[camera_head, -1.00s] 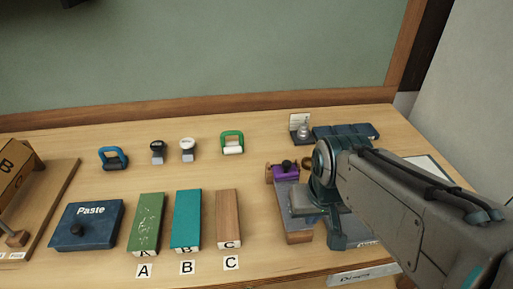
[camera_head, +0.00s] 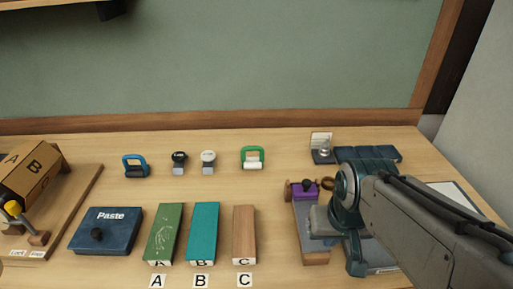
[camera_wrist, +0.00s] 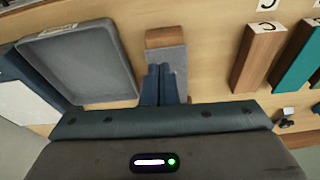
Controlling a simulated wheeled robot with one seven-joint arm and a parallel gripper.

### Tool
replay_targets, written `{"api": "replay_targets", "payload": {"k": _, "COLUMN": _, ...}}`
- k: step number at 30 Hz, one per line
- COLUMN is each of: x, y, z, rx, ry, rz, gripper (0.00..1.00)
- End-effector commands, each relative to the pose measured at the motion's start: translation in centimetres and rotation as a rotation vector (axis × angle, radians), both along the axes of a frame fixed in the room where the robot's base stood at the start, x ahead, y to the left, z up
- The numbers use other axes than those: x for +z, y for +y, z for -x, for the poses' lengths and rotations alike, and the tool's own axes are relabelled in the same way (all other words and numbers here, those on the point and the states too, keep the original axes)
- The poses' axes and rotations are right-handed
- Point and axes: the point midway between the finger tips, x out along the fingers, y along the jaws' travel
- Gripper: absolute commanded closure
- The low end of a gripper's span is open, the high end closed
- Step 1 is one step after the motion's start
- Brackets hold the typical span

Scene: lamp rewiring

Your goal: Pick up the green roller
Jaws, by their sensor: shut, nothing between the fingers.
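The green roller (camera_head: 252,157) has a green frame handle and a white roller. It lies on the table toward the back, behind the wooden block marked C. My gripper (camera_head: 325,240) is at the right of the table in the head view, over the grey-topped wooden block, to the right of and nearer than the roller. In the wrist view my gripper (camera_wrist: 166,75) shows its two blue fingers together, with nothing between them. The roller does not clearly show in the wrist view.
Blocks A (camera_head: 164,232), B (camera_head: 203,230) and C (camera_head: 244,232) stand in front. A blue roller (camera_head: 135,166) and two small stamp-like tools lie left of the green roller. A purple piece (camera_head: 304,190) sits near my arm. A grey tray (camera_wrist: 85,60) is in the wrist view.

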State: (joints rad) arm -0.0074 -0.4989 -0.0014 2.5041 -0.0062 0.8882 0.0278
Motion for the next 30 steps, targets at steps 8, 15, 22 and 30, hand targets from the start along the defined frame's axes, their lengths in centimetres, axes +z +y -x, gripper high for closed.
{"api": "replay_targets", "payload": {"k": 8, "x": 0.0, "y": 0.0, "z": 0.0, "rx": 0.000, "ry": 0.000, "rz": 0.000, "gripper": 1.00}}
{"api": "replay_targets", "payload": {"k": 15, "x": 0.1, "y": 0.0, "z": -0.1, "rx": -0.003, "ry": 0.000, "rz": -0.002, "gripper": 0.81}}
{"api": "replay_targets", "payload": {"k": 22, "x": 2.6, "y": 1.1, "z": -4.4, "rx": -0.162, "ry": 0.012, "rz": -0.074, "gripper": 0.59}}
{"api": "replay_targets", "payload": {"k": 30, "x": 6.3, "y": 4.0, "z": -14.8, "rx": -0.554, "ry": 0.069, "rz": -0.262, "gripper": 0.59}}
